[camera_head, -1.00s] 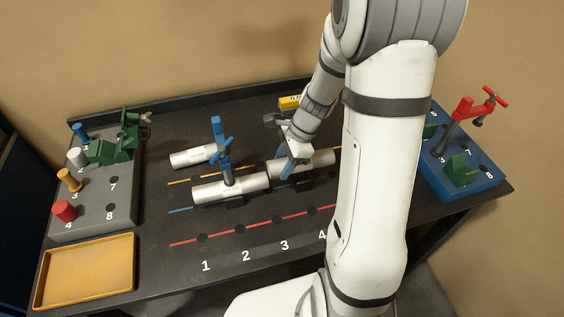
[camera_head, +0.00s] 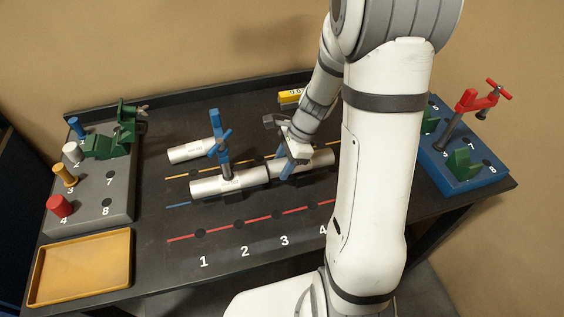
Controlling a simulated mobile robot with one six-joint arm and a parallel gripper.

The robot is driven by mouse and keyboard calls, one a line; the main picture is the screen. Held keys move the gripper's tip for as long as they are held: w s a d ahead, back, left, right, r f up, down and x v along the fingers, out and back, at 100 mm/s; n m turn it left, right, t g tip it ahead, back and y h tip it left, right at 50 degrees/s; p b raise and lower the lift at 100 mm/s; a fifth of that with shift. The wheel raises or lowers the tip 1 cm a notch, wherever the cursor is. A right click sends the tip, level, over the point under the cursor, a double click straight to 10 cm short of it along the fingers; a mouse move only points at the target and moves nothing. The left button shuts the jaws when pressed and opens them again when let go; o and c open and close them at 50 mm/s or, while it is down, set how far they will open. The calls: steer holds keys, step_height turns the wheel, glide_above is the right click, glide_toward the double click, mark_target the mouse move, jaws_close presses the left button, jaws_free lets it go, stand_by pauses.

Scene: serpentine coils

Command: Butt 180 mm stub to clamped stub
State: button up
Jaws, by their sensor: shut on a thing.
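The clamped stub (camera_head: 215,186) is a pale metal pipe lying along the blue line, held down by a blue clamp (camera_head: 223,150) that stands over its middle. My gripper (camera_head: 290,165) is shut on a second pale stub (camera_head: 318,161) to the right, which lies in line with the clamped one. The left end of the held stub is at or very near the right end of the clamped stub. I cannot tell whether they touch. My gripper covers part of the held stub, and my arm stands close to its right end.
A third stub (camera_head: 190,151) lies behind the clamp. A grey peg board (camera_head: 92,205) with a green clamp (camera_head: 112,143) stands left, above an empty yellow tray (camera_head: 82,268). A blue board (camera_head: 470,180) with a red clamp (camera_head: 480,100) stands right. A yellow block (camera_head: 292,95) is behind my gripper.

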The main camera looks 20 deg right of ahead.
steer(key=shift+f, duration=0.15)
steer(key=shift+f+b, duration=0.45)
steer(key=shift+b, duration=0.05)
steer(key=shift+a, duration=0.35)
stand_by(0.8)
steer(key=o, duration=1.3)
steer(key=shift+o, duration=0.2)
